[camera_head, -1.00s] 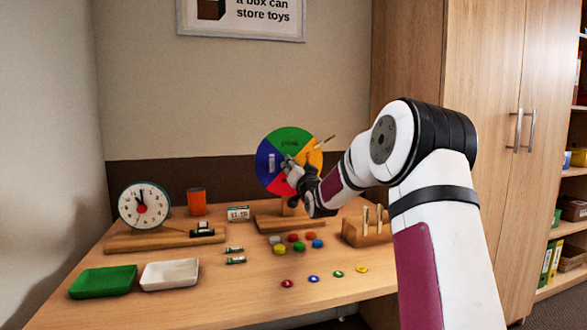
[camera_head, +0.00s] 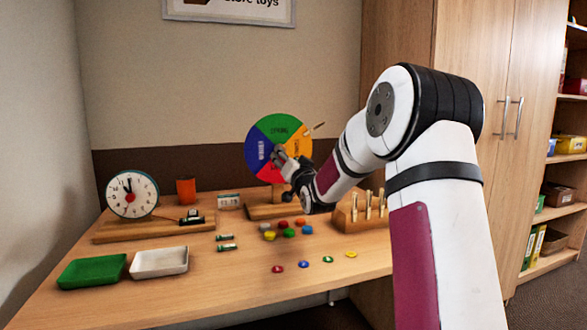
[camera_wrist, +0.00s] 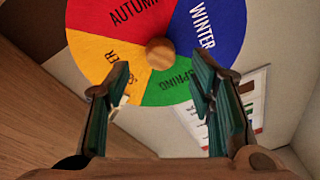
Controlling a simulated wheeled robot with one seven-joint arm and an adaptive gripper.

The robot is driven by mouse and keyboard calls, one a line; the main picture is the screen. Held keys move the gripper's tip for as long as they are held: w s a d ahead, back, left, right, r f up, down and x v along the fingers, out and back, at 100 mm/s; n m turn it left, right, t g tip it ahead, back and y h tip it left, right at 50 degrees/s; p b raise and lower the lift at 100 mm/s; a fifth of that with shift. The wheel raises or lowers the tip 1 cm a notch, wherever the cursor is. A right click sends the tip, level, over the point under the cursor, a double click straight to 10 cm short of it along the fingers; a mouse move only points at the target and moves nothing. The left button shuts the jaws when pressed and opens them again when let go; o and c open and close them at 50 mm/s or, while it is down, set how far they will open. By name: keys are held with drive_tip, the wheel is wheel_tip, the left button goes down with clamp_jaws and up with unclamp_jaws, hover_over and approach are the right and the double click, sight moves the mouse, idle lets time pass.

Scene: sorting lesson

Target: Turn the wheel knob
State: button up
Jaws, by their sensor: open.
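The season wheel (camera_head: 273,129) stands upright on a wooden stand (camera_head: 262,211) at the back of the table. It has green, orange, red and blue sectors, with SPRING at the top. In the wrist view the wheel (camera_wrist: 216,18) looks upside down. A round wooden knob (camera_wrist: 159,53) sits at its middle. My gripper (camera_head: 281,157) is in front of the wheel and hides its middle in the head view. In the wrist view my gripper (camera_wrist: 160,80) is open and empty, its two fingers on either side below the knob. I cannot tell how far the fingertips are from the wheel.
A clock (camera_head: 131,194), an orange cup (camera_head: 186,191), a green tray (camera_head: 92,270) and a white tray (camera_head: 160,262) stand at left. Several coloured discs (camera_head: 289,232) lie in front of the wheel. A wooden block with pegs (camera_head: 350,221) stands under my arm. A cabinet (camera_head: 460,50) is at right.

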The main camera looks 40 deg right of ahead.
drive_tip(key=v, duration=0.8)
drive_tip(key=shift+w, duration=0.1)
